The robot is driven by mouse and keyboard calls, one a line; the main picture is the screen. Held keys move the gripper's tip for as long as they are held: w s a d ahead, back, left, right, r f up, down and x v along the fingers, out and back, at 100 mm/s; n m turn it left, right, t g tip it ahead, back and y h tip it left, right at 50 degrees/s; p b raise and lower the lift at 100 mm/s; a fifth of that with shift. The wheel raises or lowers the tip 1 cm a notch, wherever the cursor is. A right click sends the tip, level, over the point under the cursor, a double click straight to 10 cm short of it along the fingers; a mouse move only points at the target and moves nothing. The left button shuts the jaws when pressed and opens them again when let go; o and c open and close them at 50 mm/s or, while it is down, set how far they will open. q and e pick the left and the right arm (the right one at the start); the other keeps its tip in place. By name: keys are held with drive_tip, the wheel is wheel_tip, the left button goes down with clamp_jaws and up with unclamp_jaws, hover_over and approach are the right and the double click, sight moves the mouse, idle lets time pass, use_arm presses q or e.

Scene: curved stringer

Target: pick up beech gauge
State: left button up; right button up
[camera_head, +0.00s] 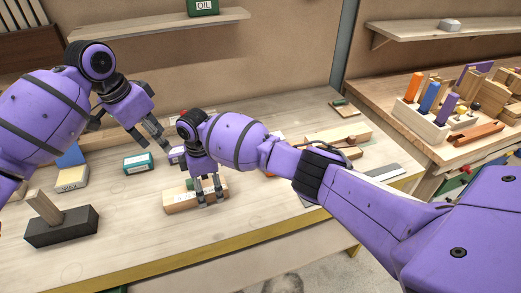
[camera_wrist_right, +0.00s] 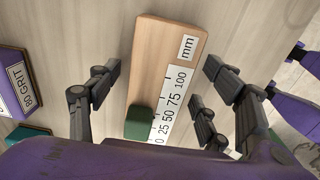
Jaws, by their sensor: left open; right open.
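The beech gauge is a light wooden block (camera_head: 181,204) with a white mm scale along it, on the bench under my right gripper. In the right wrist view the gauge (camera_wrist_right: 168,48) runs up the picture, with a dark green piece (camera_wrist_right: 139,122) on its lower part. My right gripper (camera_head: 209,194) is open, and in its wrist view (camera_wrist_right: 158,88) its fingers lie on either side of the gauge with gaps. Whether the fingertips reach down beside it is unclear. My left gripper (camera_head: 146,138) is open and empty, above the bench at the left.
A purple 80 GRIT block (camera_wrist_right: 18,82) and a teal box (camera_head: 138,162) lie near the gauge. A dark block with a wooden handle (camera_head: 60,228) stands front left. Wooden pieces (camera_head: 338,135) lie to the right.

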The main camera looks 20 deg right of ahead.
drive_tip(key=shift+f, duration=0.45)
drive_tip(key=shift+w+r, duration=0.1)
drive_tip(key=c, duration=1.6)
drive_tip(key=shift+c, duration=0.2)
drive_tip(key=shift+r, duration=0.1)
drive_tip(key=shift+a+r, duration=0.1)
drive_tip(key=shift+r, duration=0.2)
wheel_tip(320, 180, up, 3)
drive_tip(key=shift+f, duration=0.15)
drive_tip(key=s, duration=1.8)
